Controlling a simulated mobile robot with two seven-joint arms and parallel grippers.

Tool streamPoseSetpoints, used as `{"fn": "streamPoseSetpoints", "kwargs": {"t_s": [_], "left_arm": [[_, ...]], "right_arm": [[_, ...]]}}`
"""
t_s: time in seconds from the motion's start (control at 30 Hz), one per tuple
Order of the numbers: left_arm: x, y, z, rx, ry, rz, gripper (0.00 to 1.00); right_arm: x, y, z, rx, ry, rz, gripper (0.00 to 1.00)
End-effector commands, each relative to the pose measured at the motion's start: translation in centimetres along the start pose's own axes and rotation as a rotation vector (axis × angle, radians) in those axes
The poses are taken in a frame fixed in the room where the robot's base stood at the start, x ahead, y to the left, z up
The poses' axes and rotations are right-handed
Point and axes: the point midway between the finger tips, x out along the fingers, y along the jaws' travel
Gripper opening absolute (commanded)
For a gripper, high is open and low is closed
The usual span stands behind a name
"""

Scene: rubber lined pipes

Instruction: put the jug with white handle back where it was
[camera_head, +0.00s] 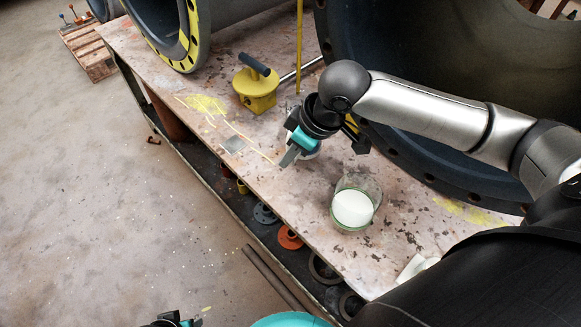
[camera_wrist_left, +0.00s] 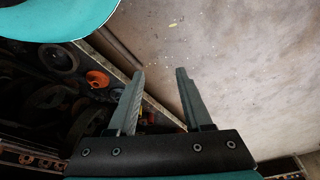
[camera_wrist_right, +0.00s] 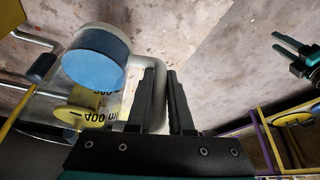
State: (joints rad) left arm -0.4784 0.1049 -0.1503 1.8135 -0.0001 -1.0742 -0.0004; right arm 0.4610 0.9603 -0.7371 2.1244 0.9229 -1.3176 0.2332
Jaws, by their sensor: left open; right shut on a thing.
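The jug with the white handle is clear, with measuring marks and a blue part (camera_wrist_right: 95,65), in the right wrist view. Its pale handle (camera_wrist_right: 148,65) runs to the fingers of my right gripper (camera_wrist_right: 165,100), which is shut on it. In the head view my right gripper (camera_head: 290,157) is over the worktable (camera_head: 250,190) and hides most of the jug; a white bit (camera_head: 311,152) shows behind it. I cannot tell whether the jug touches the table. My left gripper (camera_wrist_left: 155,100) is open and empty beside the table's edge, over the floor.
A glass of white liquid (camera_head: 353,207) stands right of and nearer than the right gripper. A yellow block with a dark lever (camera_head: 256,88) is behind it. Large flanged pipes (camera_head: 400,150) line the back. A teal round thing (camera_head: 290,320) is at the bottom edge.

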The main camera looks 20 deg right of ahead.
Motion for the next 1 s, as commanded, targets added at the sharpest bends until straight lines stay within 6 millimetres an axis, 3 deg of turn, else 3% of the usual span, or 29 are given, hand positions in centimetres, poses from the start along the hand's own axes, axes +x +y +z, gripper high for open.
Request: {"fn": "streamPoseSetpoints", "kwargs": {"t_s": [0.5,1.0], "left_arm": [[-3.2,-0.2,-2.6,-0.003,0.061,-0.004,0.5],[-3.7,-0.2,-2.7,-0.003,0.064,-0.004,0.5]], "right_arm": [[3.5,0.1,1.4,-0.001,0.003,0.002,0.0],[4.0,0.1,1.6,-0.001,0.002,0.002,0.0]]}}
